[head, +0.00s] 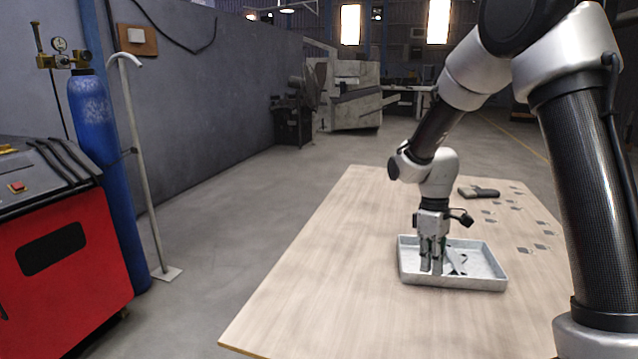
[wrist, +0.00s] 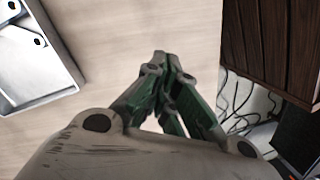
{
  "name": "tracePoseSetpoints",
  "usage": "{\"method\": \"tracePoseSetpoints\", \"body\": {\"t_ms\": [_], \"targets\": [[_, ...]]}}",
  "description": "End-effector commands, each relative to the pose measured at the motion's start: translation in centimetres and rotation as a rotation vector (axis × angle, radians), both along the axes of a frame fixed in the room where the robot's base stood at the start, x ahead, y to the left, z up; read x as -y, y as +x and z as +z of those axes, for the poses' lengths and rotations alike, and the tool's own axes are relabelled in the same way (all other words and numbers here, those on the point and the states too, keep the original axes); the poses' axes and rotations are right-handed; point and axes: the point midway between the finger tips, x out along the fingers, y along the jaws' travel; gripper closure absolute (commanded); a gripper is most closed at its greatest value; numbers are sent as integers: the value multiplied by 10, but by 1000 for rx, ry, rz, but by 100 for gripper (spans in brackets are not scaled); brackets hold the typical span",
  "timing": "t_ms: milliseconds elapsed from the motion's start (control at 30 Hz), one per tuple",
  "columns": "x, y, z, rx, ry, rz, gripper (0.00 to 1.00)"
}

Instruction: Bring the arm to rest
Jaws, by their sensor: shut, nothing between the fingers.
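My gripper (head: 431,268) points down and is shut and empty. In the head view its fingers overlap the left part of a grey metal tray (head: 490,287) on the wooden table (head: 320,270). In the wrist view the closed fingertips (wrist: 160,60) are over bare wood, with the tray (wrist: 62,45) apart from them at the upper left, so the fingers look beside or above it. Grey bracket pieces (head: 457,262) lie in the tray and also show in the wrist view (wrist: 20,45). The exact height of my gripper is hard to tell.
A dark tool-like object (head: 479,192) and several small flat grey pieces (head: 541,247) lie on the table's right side. A red cabinet (head: 62,250), a blue cylinder (head: 92,115) and a stand (head: 166,272) are at left. The table's left part is clear.

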Motion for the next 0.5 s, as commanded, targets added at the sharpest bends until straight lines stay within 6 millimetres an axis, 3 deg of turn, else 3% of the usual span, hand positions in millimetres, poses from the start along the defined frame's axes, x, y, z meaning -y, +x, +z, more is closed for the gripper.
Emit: {"method": "tracePoseSetpoints", "body": {"t_ms": [33, 200, 300, 500], "targets": [[8, -18, 23, 21, -12, -103, 100], [35, -82, 86, 90, -39, -445, 100], [48, -120, 114, 144, -34, -597, 100], [70, -188, 152, 281, 17, -760, 100]]}}
